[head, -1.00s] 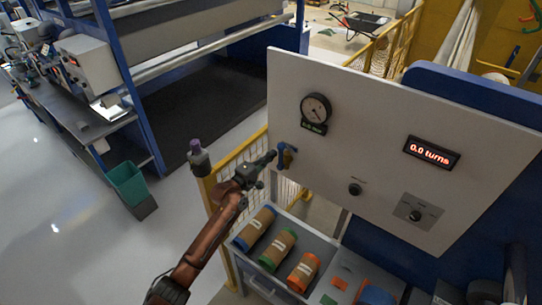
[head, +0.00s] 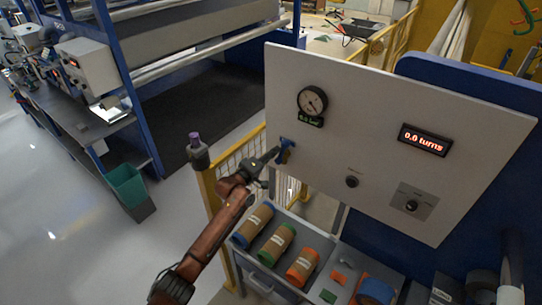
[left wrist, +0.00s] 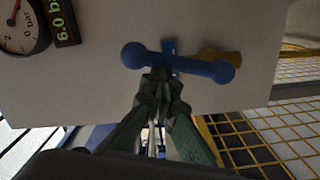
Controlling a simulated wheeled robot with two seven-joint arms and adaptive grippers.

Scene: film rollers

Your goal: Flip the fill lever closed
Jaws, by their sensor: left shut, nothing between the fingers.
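The blue fill lever (head: 287,147) is on the lower left of the pale panel. In the left wrist view the lever (left wrist: 182,66) is a blue bar with rounded ends, lying across the picture, with a brass valve part (left wrist: 222,57) partly behind its right side. My left gripper (head: 275,156) is at the lever, its fingers shut and empty. In the left wrist view its fingertips (left wrist: 160,78) meet the lever's edge left of its middle; I cannot tell if they touch or are just in front. My right gripper is not in view.
A round gauge (head: 312,101) with a green readout is above the lever. A red display (head: 424,140) reads 0.0 turns. Black knobs (head: 352,182) sit lower on the panel. A tray of rollers (head: 280,243) stands below, and a yellow mesh fence (head: 242,152) is behind my gripper.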

